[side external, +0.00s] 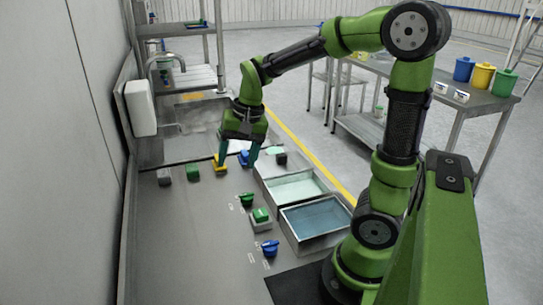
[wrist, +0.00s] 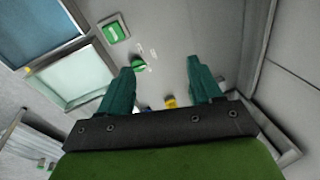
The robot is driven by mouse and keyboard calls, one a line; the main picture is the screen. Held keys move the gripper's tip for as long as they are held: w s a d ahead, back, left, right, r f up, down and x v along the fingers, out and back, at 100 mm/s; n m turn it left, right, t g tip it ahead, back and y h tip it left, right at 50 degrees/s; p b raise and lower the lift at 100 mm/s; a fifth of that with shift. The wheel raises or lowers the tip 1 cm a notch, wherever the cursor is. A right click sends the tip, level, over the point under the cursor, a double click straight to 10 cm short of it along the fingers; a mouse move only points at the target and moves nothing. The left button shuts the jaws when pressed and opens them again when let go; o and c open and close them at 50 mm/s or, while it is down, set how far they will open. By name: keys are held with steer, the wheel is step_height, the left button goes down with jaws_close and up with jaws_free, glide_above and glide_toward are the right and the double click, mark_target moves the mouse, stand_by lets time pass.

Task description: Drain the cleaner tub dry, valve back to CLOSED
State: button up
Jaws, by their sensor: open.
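Two metal tubs sit in the bench: one with blue liquid (side external: 316,216) and one with pale green liquid (side external: 295,188). Both also show in the wrist view, blue (wrist: 38,30) and pale green (wrist: 72,75). I cannot tell which is the cleaner tub. A green valve handle (side external: 247,199) and a blue valve handle (side external: 270,247) sit left of the tubs, beside small unreadable labels. The green handle (wrist: 138,65) appears near a fingertip in the wrist view. My gripper (side external: 238,158) is open and empty, pointing down over the bench's far part.
A yellow piece (side external: 218,163) and a blue piece (side external: 244,157) are close to my fingers. Green (side external: 192,172) and grey (side external: 164,176) blocks stand left. The bench's near left is clear.

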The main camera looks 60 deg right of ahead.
mark_target(247, 196)
steer(key=w+d+f+m+g+h, duration=0.1)
steer(key=w+d+f+m+g, duration=0.15)
steer(key=d+m, duration=0.55)
steer(key=shift+n, duration=0.3)
steer(key=f, duration=1.6)
steer(key=shift+w+d, duration=0.25)
steer(key=shift+w, duration=0.15)
steer(key=c, duration=1)
steer(key=shift+c, duration=0.2)
